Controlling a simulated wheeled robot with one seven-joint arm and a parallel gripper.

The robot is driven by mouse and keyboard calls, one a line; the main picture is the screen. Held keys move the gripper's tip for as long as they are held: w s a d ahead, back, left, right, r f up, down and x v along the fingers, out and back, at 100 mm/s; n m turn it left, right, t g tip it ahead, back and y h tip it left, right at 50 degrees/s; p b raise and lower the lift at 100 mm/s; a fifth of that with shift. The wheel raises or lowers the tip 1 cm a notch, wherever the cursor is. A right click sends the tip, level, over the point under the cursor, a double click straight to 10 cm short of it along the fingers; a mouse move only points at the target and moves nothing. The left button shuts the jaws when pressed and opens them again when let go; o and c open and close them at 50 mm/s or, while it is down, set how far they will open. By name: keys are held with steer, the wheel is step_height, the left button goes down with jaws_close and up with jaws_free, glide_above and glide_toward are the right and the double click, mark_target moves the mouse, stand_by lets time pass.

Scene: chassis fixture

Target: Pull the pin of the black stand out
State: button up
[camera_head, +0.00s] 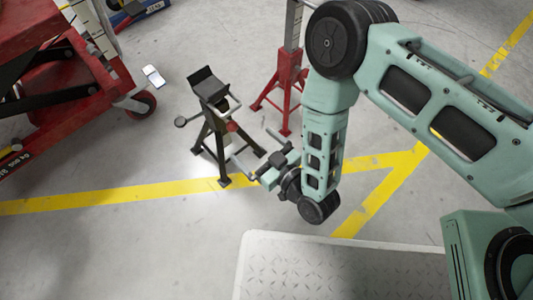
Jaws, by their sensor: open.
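The black stand (213,135) stands upright on splayed legs on the grey floor, left of the picture's middle, with a flat dark saddle (209,86) on top. A thin rod with a round end (181,122) sticks out at its left side, and a small red part (232,126) shows at its right. I cannot tell for certain which of these is the pin. My gripper (251,145) is at the stand's lower right. Its two fingers are spread apart, pointing up-left toward the stand, with nothing seen between them. Contact with the stand cannot be judged.
A red stand (284,90) stands close behind, to the right. A red wheeled machine (60,90) fills the left. A small white-blue item (153,77) lies beside it. A pale tread-plate (330,270) is in front. Floor left of the black stand is clear.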

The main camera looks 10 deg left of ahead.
steer(key=b+x, duration=0.4)
steer(key=x, duration=0.5)
steer(key=shift+w+a+f+b, duration=0.1)
steer(key=shift+w+a+b, duration=0.15)
steer(key=shift+a+b, duration=0.05)
steer(key=c, duration=2)
steer(key=shift+f+p+v, duration=0.1)
steer(key=shift+p+v, duration=0.4)
steer(key=shift+v, duration=0.55)
steer(key=shift+f+p+v, duration=0.15)
steer(key=shift+p+v, duration=0.3)
steer(key=shift+v, duration=0.6)
steer(key=shift+c, duration=0.2)
steer(key=o, duration=0.6)
steer(key=shift+s+d, duration=0.1)
steer(key=o, duration=1.4)
steer(key=shift+o, duration=0.2)
steer(key=p, duration=0.3)
glide_toward(236, 130)
steer(key=shift+s+d+f, duration=0.5)
steer(key=shift+d+f, duration=0.05)
